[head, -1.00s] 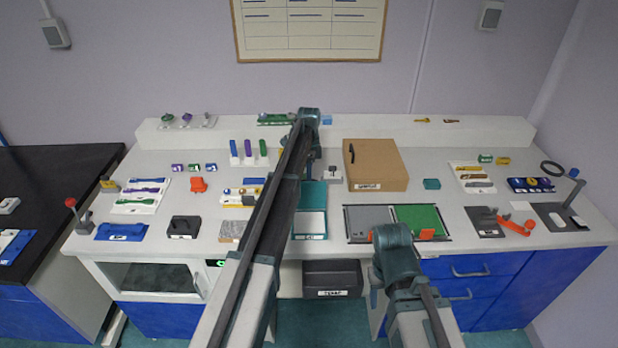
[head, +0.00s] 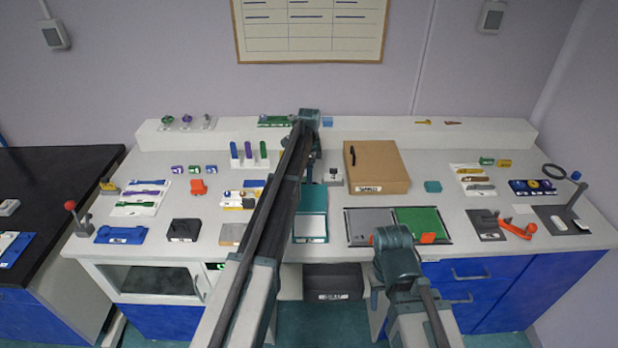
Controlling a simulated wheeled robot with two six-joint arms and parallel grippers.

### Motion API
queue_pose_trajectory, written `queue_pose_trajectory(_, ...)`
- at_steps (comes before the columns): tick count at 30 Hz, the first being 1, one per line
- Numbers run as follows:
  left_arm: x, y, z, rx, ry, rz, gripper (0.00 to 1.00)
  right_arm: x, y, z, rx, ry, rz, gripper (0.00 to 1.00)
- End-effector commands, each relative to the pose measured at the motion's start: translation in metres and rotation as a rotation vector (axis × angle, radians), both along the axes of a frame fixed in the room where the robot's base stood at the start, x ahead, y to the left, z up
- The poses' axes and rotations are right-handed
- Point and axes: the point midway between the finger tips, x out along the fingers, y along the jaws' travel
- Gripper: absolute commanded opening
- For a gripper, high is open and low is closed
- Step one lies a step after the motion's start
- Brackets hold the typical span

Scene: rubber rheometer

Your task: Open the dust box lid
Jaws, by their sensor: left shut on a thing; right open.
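A teal box (head: 297,234) with a pale inside and a label too small to read stands at the middle front of the table. Its teal lid (head: 316,200) is tilted up at the back, so the box is open. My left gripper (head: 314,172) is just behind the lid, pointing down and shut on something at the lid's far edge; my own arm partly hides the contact. My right gripper (head: 394,248) is low at the table's front edge, by the grey and green mats, apart from the box. It is open and empty, its fingertips mostly hidden by the wrist.
A brown cardboard box (head: 375,165) stands right of the lid. A small white block (head: 333,178) is between them. Grey (head: 370,222) and green (head: 424,218) mats lie right of the teal box. A dark bin (head: 333,277) sits below the tabletop.

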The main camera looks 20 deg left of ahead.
Motion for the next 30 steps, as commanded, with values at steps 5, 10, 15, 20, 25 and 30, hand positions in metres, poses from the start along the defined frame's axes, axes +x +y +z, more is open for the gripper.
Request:
queue_pose_trajectory(5, 0.005, 0.001, 0.023, 0.001, -0.007, 0.001, 0.45, 0.0, 0.0, 0.023, 0.0, 0.0, 0.001, 0.5)
queue_pose_trajectory(10, 0.006, 0.002, 0.048, 0.001, -0.005, 0.001, 0.45, 0.0, 0.0, 0.048, 0.0, 0.0, 0.002, 0.5)
queue_pose_trajectory(15, 0.007, 0.003, 0.074, 0.002, -0.003, 0.001, 0.45, 0.0, 0.0, 0.074, 0.0, 0.0, 0.001, 0.5)
queue_pose_trajectory(20, 0.008, 0.003, 0.098, 0.002, -0.002, 0.001, 0.45, 0.0, 0.0, 0.098, 0.001, 0.0, -0.003, 0.5)
queue_pose_trajectory(25, 0.01, 0.004, 0.122, 0.001, -0.001, 0.001, 0.45, 0.0, 0.0, 0.122, 0.002, 0.0, -0.009, 0.5)
queue_pose_trajectory(30, 0.01, 0.004, 0.132, 0.002, 0.0, 0.001, 0.45, 0.0, 0.0, 0.132, 0.003, 0.0, -0.012, 0.5)
